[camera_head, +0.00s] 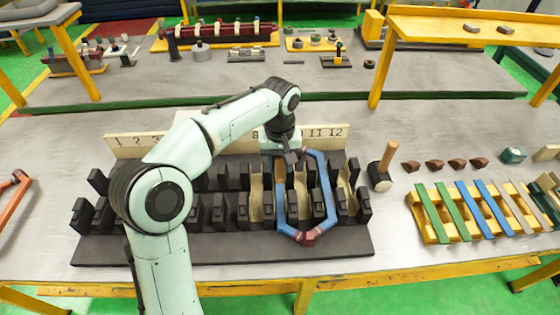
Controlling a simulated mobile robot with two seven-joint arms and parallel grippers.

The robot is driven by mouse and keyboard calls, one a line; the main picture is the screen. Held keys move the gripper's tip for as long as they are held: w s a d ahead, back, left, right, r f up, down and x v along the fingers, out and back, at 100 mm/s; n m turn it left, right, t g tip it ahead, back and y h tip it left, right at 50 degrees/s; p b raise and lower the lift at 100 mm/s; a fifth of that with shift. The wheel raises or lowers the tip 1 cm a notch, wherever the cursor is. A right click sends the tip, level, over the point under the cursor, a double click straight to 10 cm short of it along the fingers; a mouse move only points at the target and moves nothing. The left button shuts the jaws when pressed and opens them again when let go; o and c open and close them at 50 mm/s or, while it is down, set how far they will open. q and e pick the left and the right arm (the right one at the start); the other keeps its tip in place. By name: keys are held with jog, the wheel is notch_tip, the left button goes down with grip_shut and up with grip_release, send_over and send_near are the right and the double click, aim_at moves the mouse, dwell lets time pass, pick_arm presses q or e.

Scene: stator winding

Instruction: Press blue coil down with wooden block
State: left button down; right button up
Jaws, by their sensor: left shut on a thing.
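The blue coil (328,190) is a long hexagonal loop with dark red wrapped ends. It lies on the black slotted stator (220,248), its two long sides running along slots right of centre. My left gripper (290,155) is over the far end of the coil's left side, with its fingers pointing down. It is shut on the wooden block (280,172), a small brown piece just below the fingers at the coil's left side. I cannot tell whether the block touches the coil. My arm hides part of the stator's left half. My right gripper is not in view.
A numbered board (325,134) stands behind the stator. A mallet (384,166) and several brown wedges (457,164) are to the right. A yellow rack (475,230) holds coloured strips at the far right. An orange coil (14,190) lies at the left edge.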

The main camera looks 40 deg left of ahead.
pick_arm(q)
notch_tip(320, 180, down, 2)
jog(key=shift+f+b, duration=0.2)
jog(key=shift+b, duration=0.55)
jog(key=shift+f+b, duration=1.1)
jog(key=shift+f, duration=1.1)
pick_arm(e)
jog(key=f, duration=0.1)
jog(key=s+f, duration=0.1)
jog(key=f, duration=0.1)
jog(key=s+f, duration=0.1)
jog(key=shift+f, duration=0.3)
pick_arm(q)
jog(key=shift+f, duration=0.65)
jog(key=shift+r, duration=0.1)
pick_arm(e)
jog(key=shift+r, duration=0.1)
pick_arm(q)
notch_tip(320, 180, up, 6)
jog(key=p, duration=0.4)
jog(key=shift+r+p, duration=0.2)
jog(key=shift+p, duration=0.15)
jog(key=shift+r+p, duration=1.55)
jog(key=shift+r, duration=1.1)
jog(key=shift+w+f, duration=0.1)
jog(key=shift+f, duration=0.05)
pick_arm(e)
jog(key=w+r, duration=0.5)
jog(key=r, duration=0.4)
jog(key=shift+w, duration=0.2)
